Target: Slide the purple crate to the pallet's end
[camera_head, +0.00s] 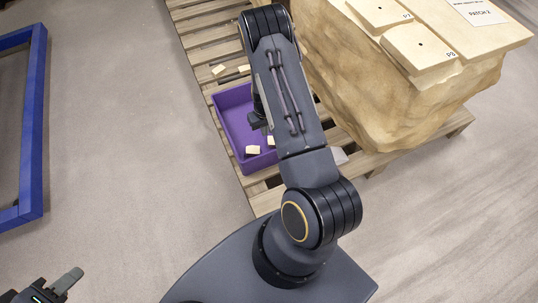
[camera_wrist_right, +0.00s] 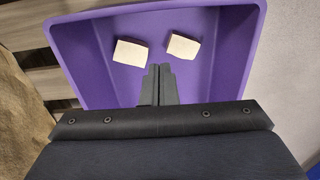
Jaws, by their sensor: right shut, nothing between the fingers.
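The purple crate (camera_head: 231,112) sits on the wooden pallet (camera_head: 262,201), partly hidden behind my right arm in the head view. Two cream blocks lie inside it. In the right wrist view the crate (camera_wrist_right: 85,62) fills most of the picture. My right gripper (camera_wrist_right: 159,70) is shut and empty, its fingertips together over the crate's interior, close to the two blocks. I cannot tell whether it touches the crate. In the head view the right gripper (camera_head: 257,119) shows beside my forearm. My left gripper (camera_head: 40,290) is cut off at the bottom left corner, away from the pallet.
A large tan rock block (camera_head: 400,95) stands on the pallet to the right of the crate, with labelled slabs on top. Small cream pieces (camera_head: 218,70) lie on the slats beyond the crate. A blue frame (camera_head: 37,120) stands at the left. The floor between is clear.

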